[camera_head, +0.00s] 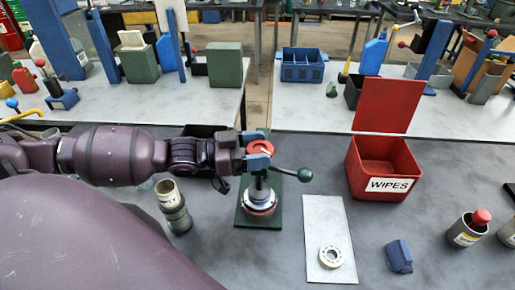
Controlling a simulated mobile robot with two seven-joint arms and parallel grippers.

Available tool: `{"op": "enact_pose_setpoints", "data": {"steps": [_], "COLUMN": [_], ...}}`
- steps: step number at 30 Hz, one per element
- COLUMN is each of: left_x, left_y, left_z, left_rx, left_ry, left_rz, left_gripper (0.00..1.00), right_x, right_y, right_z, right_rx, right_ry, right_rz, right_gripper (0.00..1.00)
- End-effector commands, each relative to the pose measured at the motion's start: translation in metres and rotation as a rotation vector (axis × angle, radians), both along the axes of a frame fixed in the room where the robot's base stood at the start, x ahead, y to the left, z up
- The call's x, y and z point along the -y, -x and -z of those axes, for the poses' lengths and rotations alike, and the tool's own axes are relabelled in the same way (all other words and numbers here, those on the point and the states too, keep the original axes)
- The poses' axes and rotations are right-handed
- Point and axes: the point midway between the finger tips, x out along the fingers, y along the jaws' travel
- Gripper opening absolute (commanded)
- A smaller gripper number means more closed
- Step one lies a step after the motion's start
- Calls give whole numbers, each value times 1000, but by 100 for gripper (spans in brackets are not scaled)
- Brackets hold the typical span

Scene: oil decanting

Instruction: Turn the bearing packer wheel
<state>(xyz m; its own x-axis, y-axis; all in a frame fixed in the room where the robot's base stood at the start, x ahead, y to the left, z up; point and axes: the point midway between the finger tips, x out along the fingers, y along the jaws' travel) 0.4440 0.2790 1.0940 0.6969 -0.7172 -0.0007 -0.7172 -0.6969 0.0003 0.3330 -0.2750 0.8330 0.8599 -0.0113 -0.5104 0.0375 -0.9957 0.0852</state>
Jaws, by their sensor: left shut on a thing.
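The bearing packer (260,200) stands upright on a dark green base plate in the middle of the near table. It has a silvery body with a reddish ring low down. Its wheel (262,147) shows as a red round part at the top, partly hidden by my fingers. A dark arm with a green ball knob (304,175) sticks out to the right just below. My left gripper (259,149) comes in from the left and is shut on the red wheel, one blue-grey finger on the far side and one on the near side. My right gripper is out of view.
A bearing ring (331,256) lies on a pale plate (322,215). Right of it are a blue block (399,257), an open red WIPES box (383,170) and a can with a red top (467,229). A grey-green cylinder (173,206) stands close left of the packer, near my arm.

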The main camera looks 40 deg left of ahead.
Motion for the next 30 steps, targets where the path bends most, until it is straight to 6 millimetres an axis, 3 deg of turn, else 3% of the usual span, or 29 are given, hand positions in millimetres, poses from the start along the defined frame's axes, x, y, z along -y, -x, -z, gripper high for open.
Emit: {"op": "enact_pose_setpoints", "data": {"steps": [13,14,18,30], "left_x": [0,0,0,-4], "left_y": [0,0,0,4], "left_z": [0,0,0,1], "left_rx": [0,0,0,-2], "left_ry": [0,0,0,-1], "left_rz": [0,0,0,-1], "left_gripper": [42,69,90,90], "right_x": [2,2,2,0], "right_y": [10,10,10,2], "right_z": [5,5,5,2], "right_rx": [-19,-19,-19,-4], "right_ry": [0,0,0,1], "right_rz": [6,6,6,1], "right_gripper": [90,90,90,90]}}
